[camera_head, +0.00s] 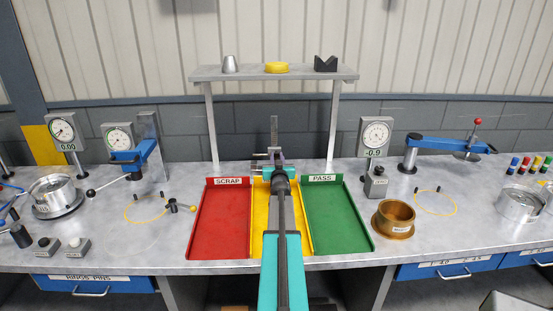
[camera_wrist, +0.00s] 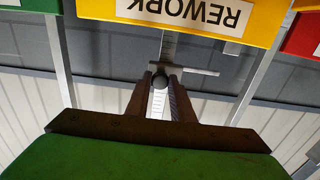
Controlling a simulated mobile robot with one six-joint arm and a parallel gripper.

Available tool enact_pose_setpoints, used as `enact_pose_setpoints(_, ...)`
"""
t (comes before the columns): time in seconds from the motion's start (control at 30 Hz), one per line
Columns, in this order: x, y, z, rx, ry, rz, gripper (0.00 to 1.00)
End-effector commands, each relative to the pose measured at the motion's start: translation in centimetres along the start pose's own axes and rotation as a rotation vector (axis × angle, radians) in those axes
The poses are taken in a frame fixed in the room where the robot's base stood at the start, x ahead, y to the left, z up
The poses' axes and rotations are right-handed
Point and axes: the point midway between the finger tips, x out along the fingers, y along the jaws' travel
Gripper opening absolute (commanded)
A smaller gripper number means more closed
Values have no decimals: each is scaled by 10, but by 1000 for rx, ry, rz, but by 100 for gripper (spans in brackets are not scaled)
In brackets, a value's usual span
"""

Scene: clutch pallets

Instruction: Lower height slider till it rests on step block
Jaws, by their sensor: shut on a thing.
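The height gauge stands upright at the back of the bench, behind the yellow middle tray. Its graduated scale (camera_head: 274,130) rises above the height slider (camera_head: 263,157), a grey cross-piece. In the wrist view, which is upside down, the slider (camera_wrist: 192,70) shows as a cross bar on the scale (camera_wrist: 169,47), with a dark round knob (camera_wrist: 158,81) beside it. My gripper (camera_wrist: 158,88) is shut on the slider, its two brown fingers on either side. In the head view my gripper (camera_head: 277,172) hides the gauge's lower part. I cannot make out the step block.
Red SCRAP (camera_head: 222,222), yellow (camera_head: 262,215) and green PASS (camera_head: 338,215) trays lie below my arm. A shelf (camera_head: 243,74) on two posts stands over the gauge. A dial gauge (camera_head: 376,134) and brass ring (camera_head: 394,218) stand to the right.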

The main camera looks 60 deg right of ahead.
Motion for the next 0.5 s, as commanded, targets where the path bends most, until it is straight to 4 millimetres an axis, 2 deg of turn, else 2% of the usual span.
enact_pose_setpoints(0.23, 0, 2, 0, 0, -3, 3, 0)
enact_pose_setpoints(0.27, 0, 2, 0, 0, -3, 3, 26)
enact_pose_setpoints(0.33, 0, 2, 0, 0, -3, 3, 38)
enact_pose_setpoints(0.5, 0, 1, 0, 0, -2, 2, 40)
